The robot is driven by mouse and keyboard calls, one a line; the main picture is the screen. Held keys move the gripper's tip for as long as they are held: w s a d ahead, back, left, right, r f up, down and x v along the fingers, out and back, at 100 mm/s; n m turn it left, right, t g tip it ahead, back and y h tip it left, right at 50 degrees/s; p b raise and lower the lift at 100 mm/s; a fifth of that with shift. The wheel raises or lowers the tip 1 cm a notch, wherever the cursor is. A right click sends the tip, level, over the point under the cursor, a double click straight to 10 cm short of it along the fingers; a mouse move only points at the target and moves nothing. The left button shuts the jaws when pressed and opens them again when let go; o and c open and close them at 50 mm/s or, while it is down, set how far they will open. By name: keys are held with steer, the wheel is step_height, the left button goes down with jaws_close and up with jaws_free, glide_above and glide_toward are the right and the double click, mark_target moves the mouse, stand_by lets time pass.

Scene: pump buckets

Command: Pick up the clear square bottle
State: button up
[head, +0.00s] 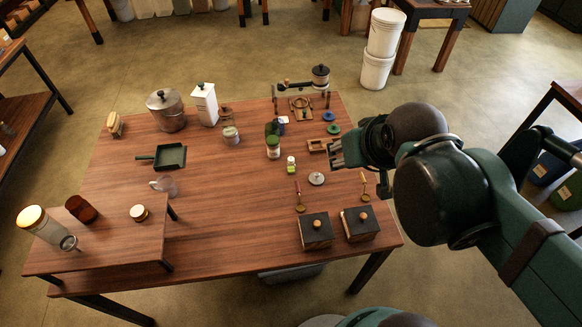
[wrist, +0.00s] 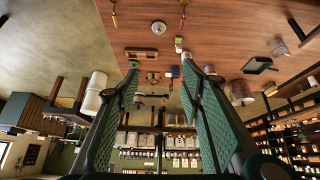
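A small bottle (head: 291,165) with a white cap and a yellow-green lower part stands mid-table; it may be the clear square bottle, but its shape is too small to be sure. It seems to show in the wrist view (wrist: 178,45) too. A larger bottle (head: 273,148) with a pale label and green top stands behind it to the left. My gripper (head: 335,152) is above the table's right side, right of both bottles and apart from them. In the wrist view my gripper (wrist: 160,66) has its fingers spread, with nothing held between them.
The wooden table (head: 225,185) also bears a steel pot (head: 166,110), a white canister (head: 204,104), a green dustpan (head: 170,156), a grey round lid (head: 316,179) and two dark-topped boxes (head: 316,231). A low raised shelf (head: 105,245) stands front left. The left-middle tabletop is mostly clear.

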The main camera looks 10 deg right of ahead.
steer(key=w, duration=0.1)
steer(key=n+g+b, duration=0.5)
steer(key=n, duration=0.8)
glide_above(291, 159)
steer(key=s+d, duration=0.3)
steer(key=s, duration=0.2)
step_height(291, 159, down, 18)
steer(key=w+a+f+n, duration=0.1)
steer(key=f, duration=0.3)
steer(key=w+a+f+n+g+b, duration=0.1)
steer(key=w+f, duration=0.1)
steer(key=f, duration=0.2)
steer(key=w+f+n, duration=0.2)
steer(key=f, duration=0.2)
steer(key=shift+a+f+g, duration=0.3)
steer(key=shift+a+g, duration=0.1)
steer(key=shift+w+a+f, duration=0.1)
steer(key=shift+f, duration=0.35)
steer(key=shift+f+b, duration=0.4)
steer(key=shift+f, duration=0.9)
